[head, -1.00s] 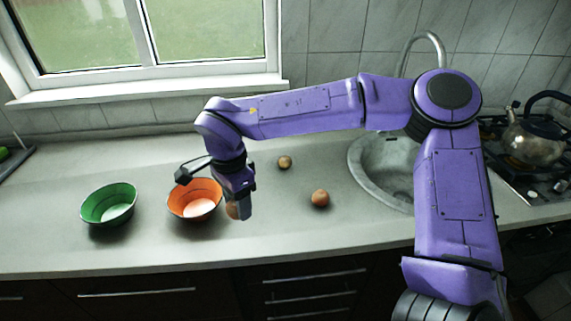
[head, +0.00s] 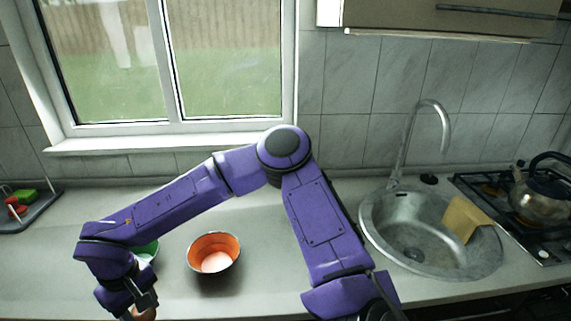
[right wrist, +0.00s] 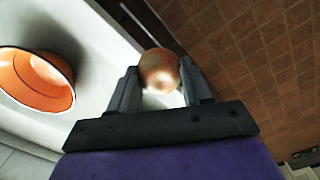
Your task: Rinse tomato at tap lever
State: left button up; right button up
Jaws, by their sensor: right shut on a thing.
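My right gripper (head: 140,304) is low at the left of the head view, at the counter's front edge. It is shut on a round orange-brown thing, which looks like the tomato (head: 147,314). In the right wrist view the tomato (right wrist: 160,66) sits between the two fingers of the gripper (right wrist: 155,88). The tap (head: 438,112) arches over the steel sink (head: 375,228) on the right, far from the gripper. Its lever near the base (head: 394,182) is too small to make out clearly. My left gripper is not in view.
An orange bowl (head: 214,243) stands on the counter, also in the right wrist view (right wrist: 35,80). A green bowl (head: 148,251) is partly hidden by my arm. A kettle (head: 545,190) stands on the hob.

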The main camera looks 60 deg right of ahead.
aim_at(399, 159)
jog(key=u, duration=1.2)
jog(key=k, duration=1.75)
jog(key=z, duration=2.65)
jog(key=i, duration=0.5)
